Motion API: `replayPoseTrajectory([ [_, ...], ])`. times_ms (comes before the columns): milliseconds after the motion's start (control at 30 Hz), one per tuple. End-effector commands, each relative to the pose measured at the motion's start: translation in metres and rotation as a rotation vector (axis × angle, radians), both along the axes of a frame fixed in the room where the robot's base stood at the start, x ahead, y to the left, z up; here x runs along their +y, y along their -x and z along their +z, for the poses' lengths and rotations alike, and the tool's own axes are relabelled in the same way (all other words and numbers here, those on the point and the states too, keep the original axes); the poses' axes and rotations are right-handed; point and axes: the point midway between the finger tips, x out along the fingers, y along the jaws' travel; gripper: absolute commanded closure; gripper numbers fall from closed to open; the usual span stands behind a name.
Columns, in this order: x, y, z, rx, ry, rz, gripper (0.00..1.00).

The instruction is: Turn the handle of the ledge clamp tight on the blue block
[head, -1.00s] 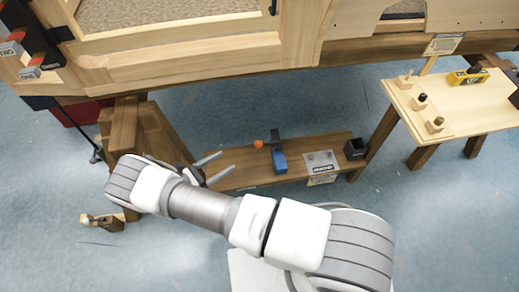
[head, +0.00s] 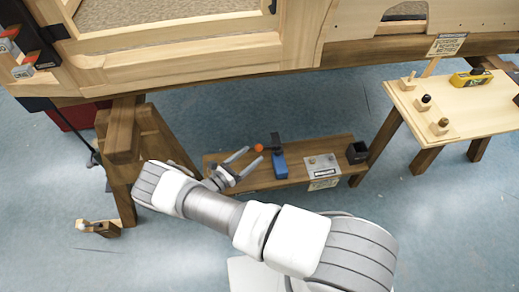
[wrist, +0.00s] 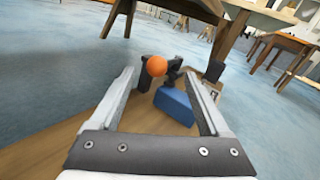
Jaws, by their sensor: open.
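The blue block (head: 280,164) lies on the low wooden ledge (head: 325,149). The dark ledge clamp (head: 276,141) stands at the block's far end, with an orange ball (head: 259,147) on its handle at the left. The clamp's jaw contact with the block is too small to tell.
A grey plate with a label (head: 322,165) and a black box (head: 357,152) are on the ledge to the right. A wooden trestle leg (head: 124,165) stands at the left. A side table (head: 460,115) is at the right. The large wooden frame (head: 190,55) is above and behind.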

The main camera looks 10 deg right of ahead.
Motion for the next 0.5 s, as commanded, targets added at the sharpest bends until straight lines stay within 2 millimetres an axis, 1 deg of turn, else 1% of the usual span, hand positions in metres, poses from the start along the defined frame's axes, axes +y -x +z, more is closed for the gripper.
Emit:
replayPoseTrajectory([
  [33,-0.009,-0.006,-0.001,-0.002,0.001,-0.004,0.2],
  [200,-0.031,-0.02,-0.001,-0.001,-0.001,-0.002,0.2],
  [367,-0.041,-0.027,0.0,-0.001,-0.001,0.0,0.2],
  [500,-0.043,-0.029,0.0,-0.001,-0.001,0.0,0.2],
])
